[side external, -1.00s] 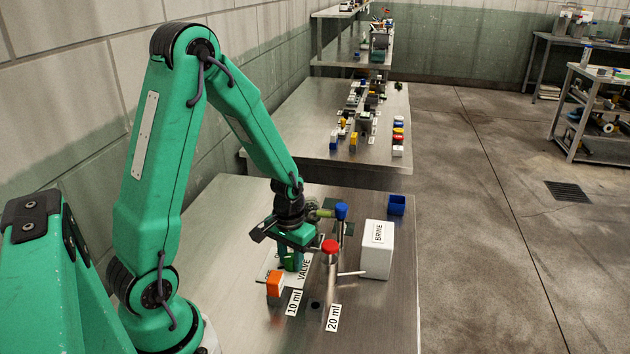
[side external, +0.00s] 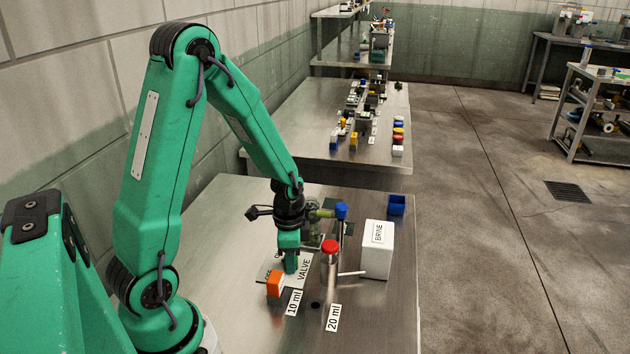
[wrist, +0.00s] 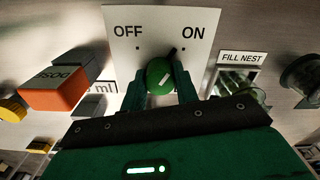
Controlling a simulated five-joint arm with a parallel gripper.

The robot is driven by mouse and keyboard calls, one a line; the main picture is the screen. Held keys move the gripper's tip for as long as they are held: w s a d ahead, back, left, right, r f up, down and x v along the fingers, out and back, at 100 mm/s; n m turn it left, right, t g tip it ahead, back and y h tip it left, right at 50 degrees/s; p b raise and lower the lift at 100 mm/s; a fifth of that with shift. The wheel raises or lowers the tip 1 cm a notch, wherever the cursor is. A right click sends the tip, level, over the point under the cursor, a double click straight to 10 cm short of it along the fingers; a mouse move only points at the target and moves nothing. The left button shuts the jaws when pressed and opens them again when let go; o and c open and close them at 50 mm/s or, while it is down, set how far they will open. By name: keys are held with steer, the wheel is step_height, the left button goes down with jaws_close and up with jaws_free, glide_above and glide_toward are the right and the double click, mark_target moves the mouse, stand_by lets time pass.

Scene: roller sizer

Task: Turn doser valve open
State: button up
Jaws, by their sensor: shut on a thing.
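The doser valve is a round green knob (wrist: 160,75) on a white plate (wrist: 158,22) marked OFF on the left and ON on the right. A black pointer on the knob aims up and right, close to the dot under ON. My gripper (wrist: 161,81) is shut on the knob, one finger on each side. In the side view my gripper (side external: 291,262) reaches down over the plate (side external: 304,270) lettered VALVE and hides the knob.
An orange DOSE block (wrist: 62,88) is left of the plate, and the FILL NEST label (wrist: 243,58) is on the right. In the side view a red-capped cylinder (side external: 329,257) and the white BRINE tank (side external: 377,257) stand to the right. A blue bin (side external: 396,205) is behind.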

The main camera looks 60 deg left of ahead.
steer(key=shift+m, duration=1.3)
steer(key=o, duration=1)
steer(key=shift+r, duration=0.15)
steer(key=shift+r, duration=3.8)
